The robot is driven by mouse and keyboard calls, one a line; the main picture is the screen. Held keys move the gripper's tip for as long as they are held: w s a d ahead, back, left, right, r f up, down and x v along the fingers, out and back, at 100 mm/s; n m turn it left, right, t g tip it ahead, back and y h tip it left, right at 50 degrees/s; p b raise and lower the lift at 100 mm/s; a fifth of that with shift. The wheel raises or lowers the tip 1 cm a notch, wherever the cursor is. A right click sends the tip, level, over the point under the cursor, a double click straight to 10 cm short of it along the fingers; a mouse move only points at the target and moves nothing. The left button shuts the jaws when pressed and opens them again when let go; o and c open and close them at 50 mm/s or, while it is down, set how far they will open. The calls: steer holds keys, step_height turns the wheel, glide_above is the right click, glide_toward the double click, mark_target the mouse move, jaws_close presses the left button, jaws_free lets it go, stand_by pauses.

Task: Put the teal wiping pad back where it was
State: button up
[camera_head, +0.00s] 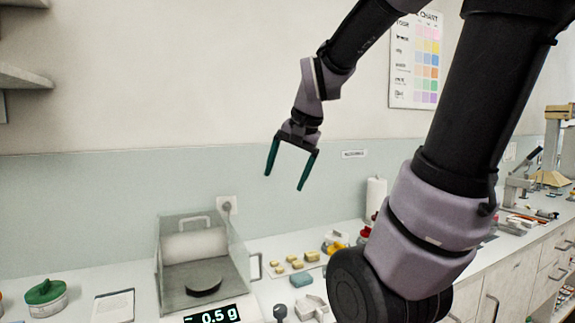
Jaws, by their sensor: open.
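The teal wiping pad (301,279) appears to be the small blue-teal block lying on the counter, to the right of the scale and just in front of several yellow blocks. My gripper (288,180) is open and empty. It hangs high in front of the wall, well above the counter, with its two dark teal fingers spread and pointing down. Nothing is between the fingers. The pad is below the gripper in the picture and apart from it.
A balance with a clear draft shield (187,241) reads about 0.5 g. Several yellow blocks (297,262), a grey piece (312,307), a green-lidded jar (45,293), a notepad (114,305) and a paper roll (376,197) stand on the counter. My arm hides part of the counter.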

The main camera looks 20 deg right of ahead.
steer(key=s+a+r+n+t, duration=0.2)
steer(key=s+r+n, duration=0.1)
steer(key=s, duration=0.4)
steer(key=shift+a+r+n, duration=0.2)
steer(key=shift+a+n, duration=0.2)
stand_by(0.6)
